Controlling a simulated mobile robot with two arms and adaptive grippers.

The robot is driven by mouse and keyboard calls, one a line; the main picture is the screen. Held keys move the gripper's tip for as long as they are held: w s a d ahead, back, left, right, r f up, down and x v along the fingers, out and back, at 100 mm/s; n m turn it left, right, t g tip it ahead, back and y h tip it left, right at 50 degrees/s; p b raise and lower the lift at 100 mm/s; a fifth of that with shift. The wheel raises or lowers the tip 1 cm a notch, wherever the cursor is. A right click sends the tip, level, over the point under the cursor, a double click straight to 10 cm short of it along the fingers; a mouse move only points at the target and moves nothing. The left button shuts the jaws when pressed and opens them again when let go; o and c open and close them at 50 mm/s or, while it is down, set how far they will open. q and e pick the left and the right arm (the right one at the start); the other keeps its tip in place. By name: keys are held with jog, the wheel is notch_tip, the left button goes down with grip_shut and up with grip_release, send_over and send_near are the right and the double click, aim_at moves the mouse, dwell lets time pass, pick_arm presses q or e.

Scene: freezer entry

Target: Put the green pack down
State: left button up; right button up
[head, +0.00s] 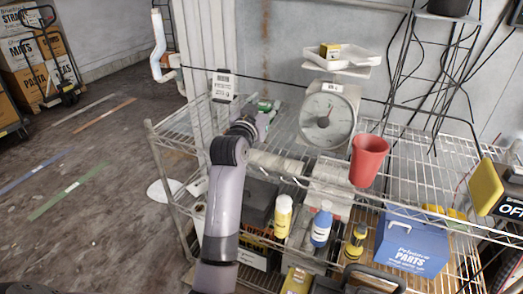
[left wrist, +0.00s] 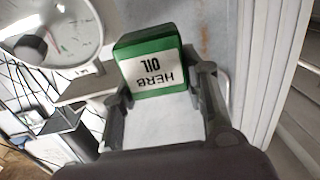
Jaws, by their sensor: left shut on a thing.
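The green pack (left wrist: 150,62) has a white label reading "HERB OIL". In the left wrist view it sits between the two fingers of my left gripper (left wrist: 160,88), which is shut on it. In the head view only a small part of the green pack (head: 265,104) shows beyond my left gripper (head: 262,115). Both are over the back left of the top wire shelf (head: 172,122), left of the scale. I cannot tell whether the pack touches the shelf. My right gripper is not in view.
A red cup (head: 368,160) is further right. The shelf's left end looks clear.

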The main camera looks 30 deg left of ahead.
pick_arm(q)
notch_tip(320, 180, up, 7)
jog(key=w+a, duration=0.2)
jog(key=w, duration=0.1)
jog(key=shift+a+r, duration=0.15)
jog(key=shift+a, duration=0.05)
notch_tip(320, 180, down, 20)
jog(key=shift+s+r+p, duration=0.1)
jog(key=shift+r+p, duration=0.1)
jog(key=shift+p, duration=0.2)
jog(key=shift+f, duration=0.15)
jog(key=o, duration=1.2)
